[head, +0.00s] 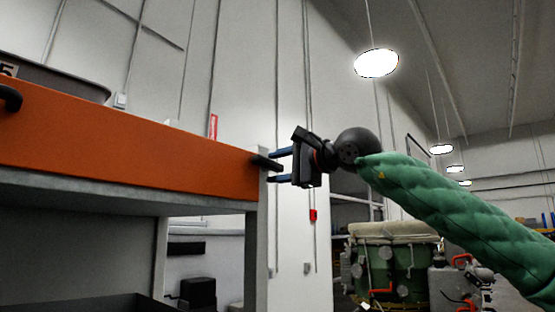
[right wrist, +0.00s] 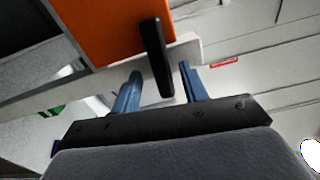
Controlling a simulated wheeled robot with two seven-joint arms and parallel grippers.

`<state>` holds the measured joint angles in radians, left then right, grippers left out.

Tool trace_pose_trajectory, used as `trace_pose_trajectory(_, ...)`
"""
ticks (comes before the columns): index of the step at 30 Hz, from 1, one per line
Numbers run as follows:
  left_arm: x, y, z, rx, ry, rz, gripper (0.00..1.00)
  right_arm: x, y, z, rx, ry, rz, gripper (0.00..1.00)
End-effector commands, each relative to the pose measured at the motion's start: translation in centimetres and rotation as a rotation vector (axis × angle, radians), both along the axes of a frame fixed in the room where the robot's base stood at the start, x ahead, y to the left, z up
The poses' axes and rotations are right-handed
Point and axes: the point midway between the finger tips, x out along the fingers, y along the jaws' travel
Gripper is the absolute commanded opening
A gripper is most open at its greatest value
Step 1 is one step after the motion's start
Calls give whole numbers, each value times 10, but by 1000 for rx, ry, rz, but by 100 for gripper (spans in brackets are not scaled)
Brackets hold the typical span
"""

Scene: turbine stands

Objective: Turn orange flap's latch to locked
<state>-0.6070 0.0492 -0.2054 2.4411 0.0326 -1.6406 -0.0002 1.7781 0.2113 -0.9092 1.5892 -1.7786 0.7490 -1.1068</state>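The orange flap (head: 125,138) spans the left of the head view, on the front of a grey stand. Its black latch (head: 266,163) sits at the flap's right end, by the grey post. In the right wrist view the latch (right wrist: 155,45) is a long black bar, running from the orange flap (right wrist: 105,25) across a pale edge. My right gripper (head: 278,165) is open at the latch, its two blue fingers pointing left. In the right wrist view the latch's near end lies between the parted fingers (right wrist: 160,72); I cannot tell whether they touch it. My left gripper is not in view.
The grey post (head: 256,245) stands below the latch. Another black handle (head: 10,97) shows at the flap's far left. A green drum-like machine (head: 392,268) stands behind, below my right arm. The space above the right gripper looks clear.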

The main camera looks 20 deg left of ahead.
Motion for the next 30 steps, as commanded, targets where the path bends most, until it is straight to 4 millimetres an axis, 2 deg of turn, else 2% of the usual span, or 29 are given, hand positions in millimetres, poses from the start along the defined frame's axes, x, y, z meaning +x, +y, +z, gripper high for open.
trace_pose_trajectory(4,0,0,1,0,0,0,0,0,-1,2,2,-1,-1,44)
trace_pose_trajectory(5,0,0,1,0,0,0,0,0,-1,2,2,-1,-1,49)
trace_pose_trajectory(6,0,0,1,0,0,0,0,0,-1,2,3,-1,-1,51)
trace_pose_trajectory(17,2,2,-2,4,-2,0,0,0,-4,2,3,-2,-1,51)
trace_pose_trajectory(30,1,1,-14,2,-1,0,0,-9,-29,2,4,-3,-2,51)
